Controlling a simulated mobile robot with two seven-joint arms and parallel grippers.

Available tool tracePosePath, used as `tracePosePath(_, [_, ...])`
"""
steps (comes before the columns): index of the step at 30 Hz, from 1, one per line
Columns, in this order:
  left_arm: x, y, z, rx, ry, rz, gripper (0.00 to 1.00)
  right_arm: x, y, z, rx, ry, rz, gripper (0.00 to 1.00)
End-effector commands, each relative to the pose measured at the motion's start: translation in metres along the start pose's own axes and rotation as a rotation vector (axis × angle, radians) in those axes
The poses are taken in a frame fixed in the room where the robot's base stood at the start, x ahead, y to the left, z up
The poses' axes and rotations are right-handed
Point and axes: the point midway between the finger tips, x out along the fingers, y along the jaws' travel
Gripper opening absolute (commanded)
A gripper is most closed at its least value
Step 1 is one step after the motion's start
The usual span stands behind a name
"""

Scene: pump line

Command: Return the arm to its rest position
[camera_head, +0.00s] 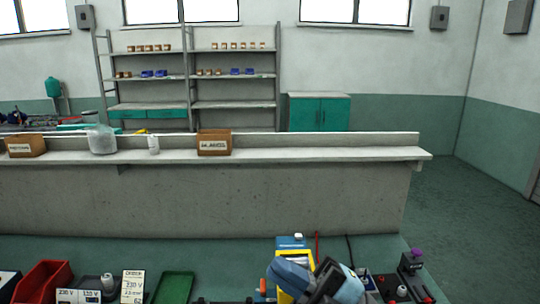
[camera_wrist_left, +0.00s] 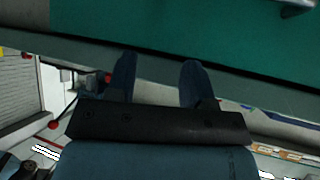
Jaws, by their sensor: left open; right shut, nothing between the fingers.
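My right gripper (camera_head: 328,268) shows at the bottom of the head view, dark between blue-grey arm parts. It is shut with nothing held, in front of a yellow and blue device (camera_head: 292,243) that it partly hides. I cannot tell whether it touches the device. My left gripper (camera_wrist_left: 158,64) shows in the left wrist view with its two fingers spread and nothing between them. A teal surface (camera_wrist_left: 200,30) lies beyond its fingertips. The left gripper is not visible in the head view.
On the near bench stand a red bin (camera_head: 42,282), a green tray (camera_head: 174,287), voltage cards (camera_head: 132,286) and, at right, a black device with a purple knob (camera_head: 416,254). A long ledge (camera_head: 300,154) with cardboard boxes (camera_head: 214,142) runs behind. The bench's middle back strip is clear.

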Motion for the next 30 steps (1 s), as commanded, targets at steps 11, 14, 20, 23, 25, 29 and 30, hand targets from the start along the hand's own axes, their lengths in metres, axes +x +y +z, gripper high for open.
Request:
tracePosePath(11, [0.0,-0.001,0.0,0.0,0.0,-0.001,0.48,-0.136,0.022,0.084,0.319,-0.808,0.54,0.0])
tracePosePath(14, [0.0,-0.001,0.0,0.0,0.0,-0.001,0.48,-0.188,0.002,0.096,0.42,-1.055,0.593,0.0])
tracePosePath(20, [0.0,-0.001,0.0,0.0,0.0,-0.001,0.48,-0.284,-0.058,0.086,0.638,-1.515,0.577,0.0])
tracePosePath(23, [0.0,-0.001,0.0,0.0,0.0,-0.001,0.48,-0.322,-0.088,0.068,0.746,-1.706,0.525,0.0])
tracePosePath(25, [0.0,-0.001,0.0,0.0,0.0,-0.001,0.48,-0.341,-0.104,0.055,0.808,-1.805,0.484,0.0])
tracePosePath(29, [0.0,-0.001,0.0,0.0,0.0,-0.001,0.48,-0.366,-0.128,0.032,0.903,-1.942,0.411,0.0])
tracePosePath(30, [0.0,-0.001,0.0,0.0,0.0,-0.001,0.48,-0.371,-0.133,0.026,0.926,-1.974,0.39,0.0])
